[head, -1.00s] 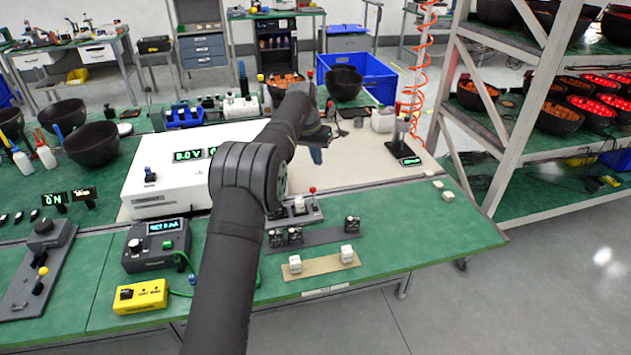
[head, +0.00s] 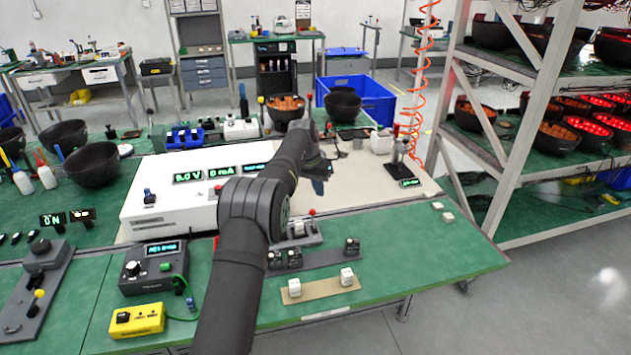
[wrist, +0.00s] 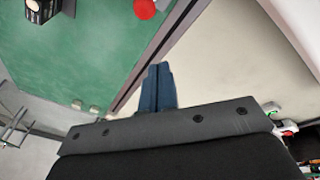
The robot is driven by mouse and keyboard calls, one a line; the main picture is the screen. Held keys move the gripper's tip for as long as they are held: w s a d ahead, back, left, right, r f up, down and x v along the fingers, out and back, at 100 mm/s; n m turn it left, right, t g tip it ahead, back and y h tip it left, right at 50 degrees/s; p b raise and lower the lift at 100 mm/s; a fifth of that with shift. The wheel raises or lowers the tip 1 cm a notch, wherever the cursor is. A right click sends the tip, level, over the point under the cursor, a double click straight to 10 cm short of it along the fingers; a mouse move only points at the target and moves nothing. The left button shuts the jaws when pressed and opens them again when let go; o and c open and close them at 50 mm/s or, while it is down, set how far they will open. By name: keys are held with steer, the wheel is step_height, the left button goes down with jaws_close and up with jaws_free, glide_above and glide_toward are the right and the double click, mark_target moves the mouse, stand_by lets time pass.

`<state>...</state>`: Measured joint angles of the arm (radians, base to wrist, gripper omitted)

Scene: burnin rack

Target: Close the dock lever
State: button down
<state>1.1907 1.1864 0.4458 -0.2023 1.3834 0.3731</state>
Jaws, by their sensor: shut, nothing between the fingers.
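The dock (head: 298,233) is a grey unit on the green bench, right of the white instrument box. Its lever has a red knob (head: 312,212) that stands up at the dock's right side. In the wrist view a red ball (wrist: 144,7), which looks like this knob, shows at the top edge, partly cut off. My gripper (head: 319,187) is over the cream mat, behind the dock and apart from the knob. Its blue fingertips (wrist: 157,88) are together with nothing between them. My arm hides the left part of the dock.
A white instrument box (head: 180,200) with green displays stands left of my arm. Small black parts (head: 352,246) sit on a grey strip and white blocks (head: 347,276) on a tan strip in front of the dock. The green bench to the right is mostly clear.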

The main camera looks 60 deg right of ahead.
mark_target(313, 220)
steer(key=x, duration=0.4)
steer(key=shift+f, duration=0.1)
steer(key=shift+a+r, duration=0.3)
steer(key=shift+a, duration=1.7)
steer(key=shift+s+a+r+t+h, duration=0.35)
steer(key=shift+s+a+t+h, duration=0.1)
steer(key=shift+t+h, duration=0.15)
steer(key=shift+s+a+r+t+h, duration=0.1)
steer(key=shift+s+a+t+h, duration=0.2)
steer(key=shift+t+h, duration=0.1)
steer(key=shift+s+a+m+t+h, duration=0.4)
steer(key=shift+s+a+t+h, duration=0.6)
steer(key=shift+t+h, duration=0.15)
steer(key=shift+w+d, duration=0.15)
